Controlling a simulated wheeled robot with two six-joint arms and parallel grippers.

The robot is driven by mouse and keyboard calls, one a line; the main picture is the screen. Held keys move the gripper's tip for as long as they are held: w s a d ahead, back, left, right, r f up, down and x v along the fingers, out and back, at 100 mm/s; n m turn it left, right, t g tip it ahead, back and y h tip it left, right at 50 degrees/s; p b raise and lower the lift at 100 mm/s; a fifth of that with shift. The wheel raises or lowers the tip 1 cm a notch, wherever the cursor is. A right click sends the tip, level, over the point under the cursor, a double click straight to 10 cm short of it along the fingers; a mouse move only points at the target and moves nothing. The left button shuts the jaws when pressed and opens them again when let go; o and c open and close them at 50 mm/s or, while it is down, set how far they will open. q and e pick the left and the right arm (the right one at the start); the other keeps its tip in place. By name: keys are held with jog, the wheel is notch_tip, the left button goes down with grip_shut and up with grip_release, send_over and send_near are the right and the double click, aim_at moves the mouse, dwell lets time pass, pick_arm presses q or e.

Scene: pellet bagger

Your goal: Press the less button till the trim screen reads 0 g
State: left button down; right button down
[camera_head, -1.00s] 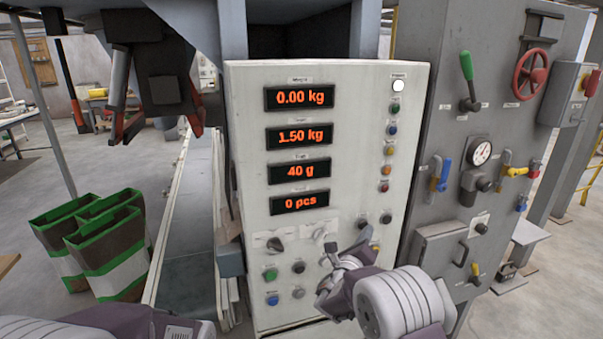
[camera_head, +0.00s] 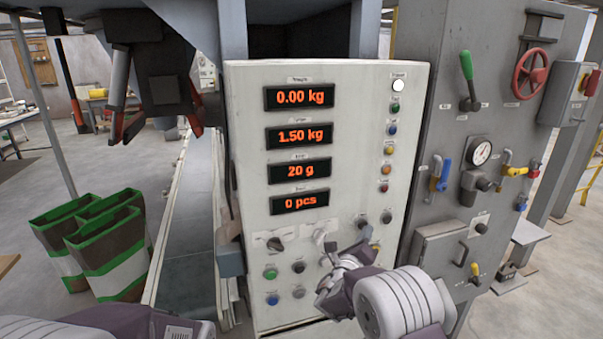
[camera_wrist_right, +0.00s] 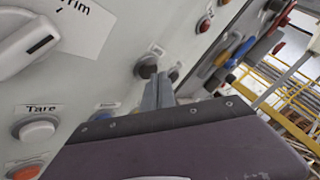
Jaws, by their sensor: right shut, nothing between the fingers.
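The trim screen (camera_head: 300,171) is the third display down on the white control panel (camera_head: 245,150) and reads 20 g. My right gripper (camera_head: 365,237) is shut and empty at the lower right of the panel. In the right wrist view its closed fingers (camera_wrist_right: 158,92) are at a dark round button (camera_wrist_right: 147,67), which has a small label too blurred to read. I cannot tell whether the tips touch it. A second button (camera_wrist_right: 174,74) is partly hidden behind the fingers. Part of my left arm shows at the lower left, but its fingers do not.
A trim knob (camera_wrist_right: 30,42) and a white Tare button (camera_wrist_right: 37,130) sit left of the fingers. Other displays read 0.00 kg, 1.50 kg and 0 pcs. A grey cabinet (camera_head: 430,130) with levers stands right. Green-and-white bags (camera_head: 110,250) stand left of the conveyor (camera_head: 188,260).

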jog(key=shift+s+d, duration=0.15)
jog(key=shift+s, duration=0.4)
jog(key=s, duration=0.2)
jog(key=s+d, duration=0.1)
jog(key=s+d+b, duration=0.1)
jog(key=s, duration=0.1)
jog(key=shift+s, duration=0.3)
dwell(1.8)
